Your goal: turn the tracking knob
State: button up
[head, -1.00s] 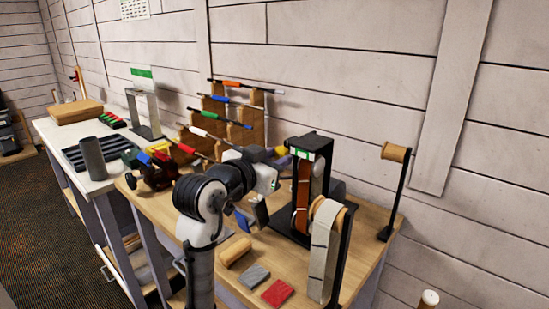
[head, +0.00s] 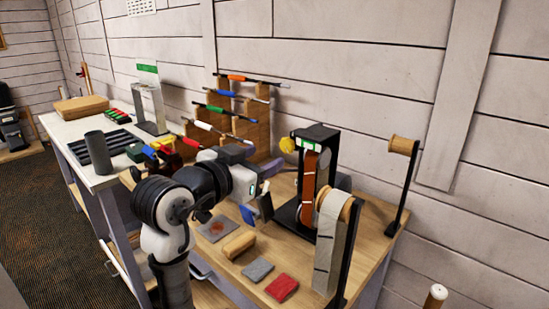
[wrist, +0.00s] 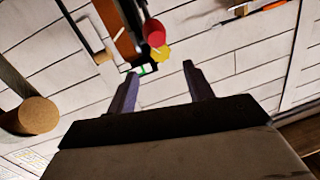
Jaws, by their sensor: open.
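The tracking knob (head: 288,145) is a small yellow lobed knob on the upper left side of the black belt sander (head: 322,131), beside its orange-brown belt (head: 308,188). My gripper (head: 274,170) is just left of and below the knob, apart from it. In the wrist view, my gripper (wrist: 160,69) shows two separated fingers with nothing between them. The yellow knob (wrist: 161,53) is beyond the fingertips, roughly in line with the gap. A red round part (wrist: 154,33) sits close to the knob there.
A thread spool (head: 403,145) on a post stands farther right. Red (head: 281,287) and grey (head: 258,270) pads lie in front. A rack of clubs (head: 240,115) stands behind my arm.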

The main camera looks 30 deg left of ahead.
jog(key=s+b, duration=0.1)
jog(key=s, duration=0.5)
jog(key=shift+s+r, duration=0.35)
